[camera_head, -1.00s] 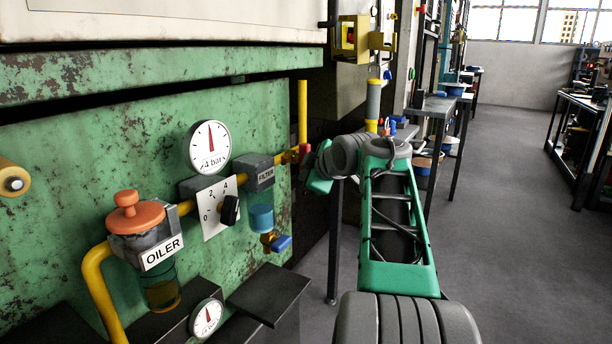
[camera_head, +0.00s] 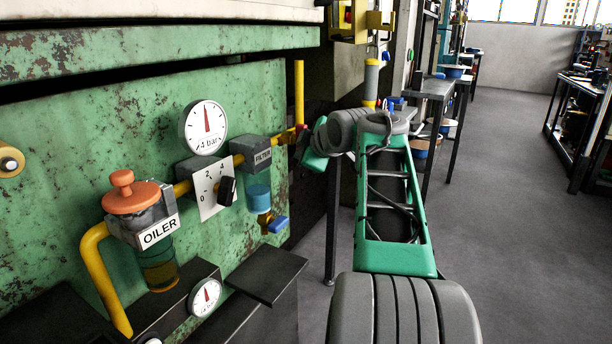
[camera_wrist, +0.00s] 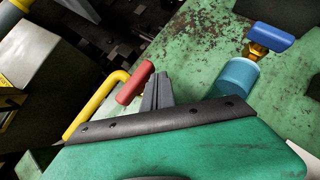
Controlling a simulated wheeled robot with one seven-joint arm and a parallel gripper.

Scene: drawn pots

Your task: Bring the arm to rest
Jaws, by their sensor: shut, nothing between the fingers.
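My arm, green with grey joints, reaches forward in the head view and folds left toward the green panel (camera_head: 60,180). My gripper (camera_wrist: 157,88) shows in the wrist view as two grey fingers, shut together with nothing between them. In the head view its fingers are hidden behind the wrist. In the wrist view a red valve handle (camera_wrist: 134,84) on a yellow pipe appears just left of the fingers. I cannot tell whether they touch.
The panel carries an oiler (camera_head: 135,200), a pressure gauge (camera_head: 205,127), a dial plate (camera_head: 209,190), a filter block (camera_head: 252,153) and a blue bowl (camera_head: 258,197) with a blue-handled tap (camera_head: 277,224). Open floor (camera_head: 500,220) lies to the right.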

